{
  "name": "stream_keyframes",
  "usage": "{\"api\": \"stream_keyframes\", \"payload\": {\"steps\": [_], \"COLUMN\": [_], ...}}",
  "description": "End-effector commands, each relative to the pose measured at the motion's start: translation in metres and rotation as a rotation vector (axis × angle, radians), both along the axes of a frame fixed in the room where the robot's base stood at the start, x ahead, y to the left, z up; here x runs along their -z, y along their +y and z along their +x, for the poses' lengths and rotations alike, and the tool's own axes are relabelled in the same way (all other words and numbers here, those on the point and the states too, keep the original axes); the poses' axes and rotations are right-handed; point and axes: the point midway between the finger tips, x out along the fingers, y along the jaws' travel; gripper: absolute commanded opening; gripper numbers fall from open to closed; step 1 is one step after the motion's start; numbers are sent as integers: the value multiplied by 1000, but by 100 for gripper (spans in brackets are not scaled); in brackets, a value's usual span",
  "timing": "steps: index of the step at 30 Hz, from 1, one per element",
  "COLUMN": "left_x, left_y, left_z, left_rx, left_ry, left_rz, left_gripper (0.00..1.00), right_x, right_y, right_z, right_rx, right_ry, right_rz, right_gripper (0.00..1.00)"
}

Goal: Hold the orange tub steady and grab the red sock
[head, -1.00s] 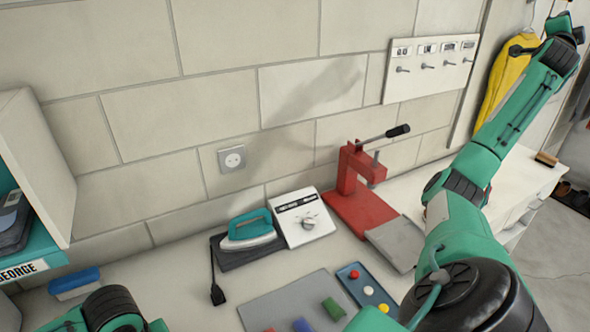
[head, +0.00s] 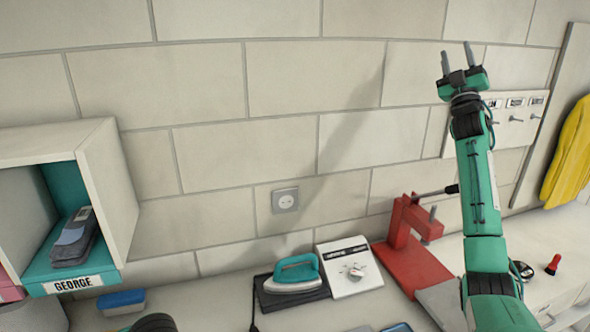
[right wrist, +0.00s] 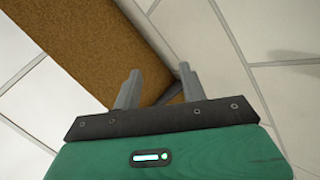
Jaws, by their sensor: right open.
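I see no orange tub and no red sock in either view. My right gripper (head: 457,56) is raised high at the upper right of the head view, in front of the wall. Its two fingers point up, spread apart, with nothing between them. In the right wrist view the gripper (right wrist: 157,78) also shows open and empty, with a brown, cork-like surface beyond the fingers. My left gripper is out of view; only a dark bit of my left arm shows at the bottom edge.
On the counter are a blue-lidded box (head: 121,302), a teal iron (head: 295,275), a white dial box (head: 348,268) and a red press (head: 412,262). A hook panel (head: 516,122) and yellow garment (head: 572,158) hang at right.

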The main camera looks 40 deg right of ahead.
Motion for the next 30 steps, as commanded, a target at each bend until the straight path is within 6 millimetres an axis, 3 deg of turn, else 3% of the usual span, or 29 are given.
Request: {"api": "stream_keyframes", "payload": {"steps": [1,6,15,22,30], "left_x": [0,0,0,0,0], "left_y": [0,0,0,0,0], "left_z": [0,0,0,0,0], "left_rx": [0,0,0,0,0], "left_ry": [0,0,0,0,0], "left_rz": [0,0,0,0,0], "left_gripper": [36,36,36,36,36], "right_x": [16,69,181,278,392], "right_y": [19,82,201,298,411], "right_z": [22,82,152,174,160], "right_rx": [-8,-42,-156,-283,-470], "right_ry": [52,198,385,468,491], "right_rz": [-54,-242,-568,-809,-1073], "right_gripper": [42,42,42,42,42]}}
